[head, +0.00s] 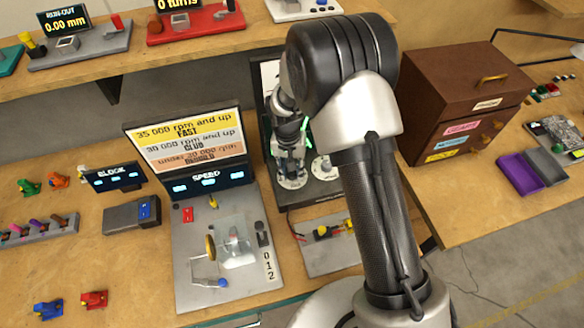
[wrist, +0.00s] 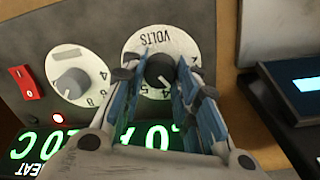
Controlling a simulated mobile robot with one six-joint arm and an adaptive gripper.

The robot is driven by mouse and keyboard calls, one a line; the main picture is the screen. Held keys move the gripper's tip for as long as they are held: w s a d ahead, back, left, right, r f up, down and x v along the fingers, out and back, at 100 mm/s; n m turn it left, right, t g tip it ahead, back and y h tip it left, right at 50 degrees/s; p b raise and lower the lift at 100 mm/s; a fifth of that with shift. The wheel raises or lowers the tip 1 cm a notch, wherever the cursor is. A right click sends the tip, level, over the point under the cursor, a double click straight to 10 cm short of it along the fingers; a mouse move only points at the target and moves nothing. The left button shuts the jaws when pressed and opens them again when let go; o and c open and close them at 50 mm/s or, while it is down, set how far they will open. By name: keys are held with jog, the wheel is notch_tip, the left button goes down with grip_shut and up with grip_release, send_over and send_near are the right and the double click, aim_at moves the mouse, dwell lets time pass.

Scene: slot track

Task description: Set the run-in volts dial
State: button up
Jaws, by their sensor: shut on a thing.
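The volts dial (wrist: 150,43) has a round white face marked VOLTS, with digits round its edge and a dark knob (wrist: 160,68) at its centre. My gripper (wrist: 157,78) is shut on this knob, its blue-padded fingers on both sides of it. The fingers hide part of the dial's scale and of the green readout (wrist: 158,137) below, so the full value cannot be read. In the head view my gripper (head: 290,160) reaches down to the dark panel (head: 316,194), over the left dial face (head: 291,182).
A speed rig (head: 187,287) stands left of the panel, a brown drawer cabinet (head: 440,75) right. My arm crosses the middle.

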aim_at(290, 174)
jog(key=n, duration=0.5)
jog(key=n+p, duration=0.1)
jog(key=n, duration=0.5)
jog(key=shift+s+t, duration=0.1)
jog(key=shift+t, duration=0.3)
jog(key=shift+n, duration=0.3)
jog(key=o, duration=1.1)
jog(key=shift+c, duration=0.2)
jog(key=shift+r, duration=0.1)
notch_tip(290, 174, up, 12)
jog(key=shift+s+a, duration=0.25)
jog(key=shift+s, duration=0.05)
